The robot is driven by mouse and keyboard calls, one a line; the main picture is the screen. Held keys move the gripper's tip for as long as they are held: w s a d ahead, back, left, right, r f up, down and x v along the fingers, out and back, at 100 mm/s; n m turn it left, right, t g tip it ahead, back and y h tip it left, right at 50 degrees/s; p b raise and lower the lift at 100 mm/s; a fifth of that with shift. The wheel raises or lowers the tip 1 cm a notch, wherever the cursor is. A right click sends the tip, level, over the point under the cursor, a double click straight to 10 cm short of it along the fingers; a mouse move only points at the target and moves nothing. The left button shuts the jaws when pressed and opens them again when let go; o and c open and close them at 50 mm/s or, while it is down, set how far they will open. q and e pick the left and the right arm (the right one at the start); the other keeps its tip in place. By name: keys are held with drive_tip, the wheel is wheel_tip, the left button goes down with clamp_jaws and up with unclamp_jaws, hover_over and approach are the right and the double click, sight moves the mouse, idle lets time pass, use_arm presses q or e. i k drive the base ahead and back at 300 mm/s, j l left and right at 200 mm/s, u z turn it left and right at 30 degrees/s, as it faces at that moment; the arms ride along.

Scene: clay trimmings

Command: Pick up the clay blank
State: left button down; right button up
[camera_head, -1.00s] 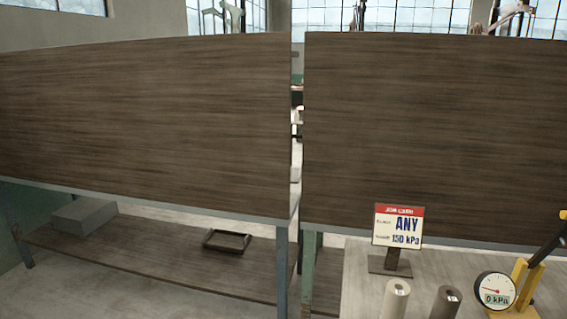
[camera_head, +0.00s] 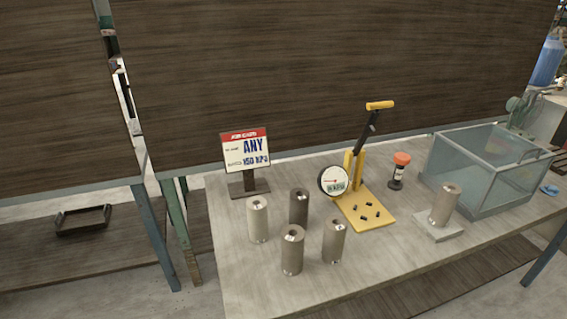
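Several upright clay-coloured cylinders stand on the work table. A pale one (camera_head: 258,222) is at the left, a dark one (camera_head: 299,209) behind, a taupe one (camera_head: 292,252) at the front and another taupe one (camera_head: 334,243) to its right. One more grey-brown cylinder (camera_head: 445,206) stands on a light square slab (camera_head: 431,230) at the right. I cannot tell which is the clay blank. A job card sign (camera_head: 245,151) behind them reads "ANY" and "150 kPa". Neither of my grippers is in view.
A yellow hand press or pump (camera_head: 378,217) with a round gauge (camera_head: 334,180) stands mid-table. Beside it are an orange-capped bottle (camera_head: 398,171) and a clear glass-walled box (camera_head: 492,150). The table's front left (camera_head: 250,292) is clear. A dark tray (camera_head: 82,221) lies on a lower shelf.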

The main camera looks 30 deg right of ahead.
sight(335, 226)
drive_tip(key=z, duration=1.25)
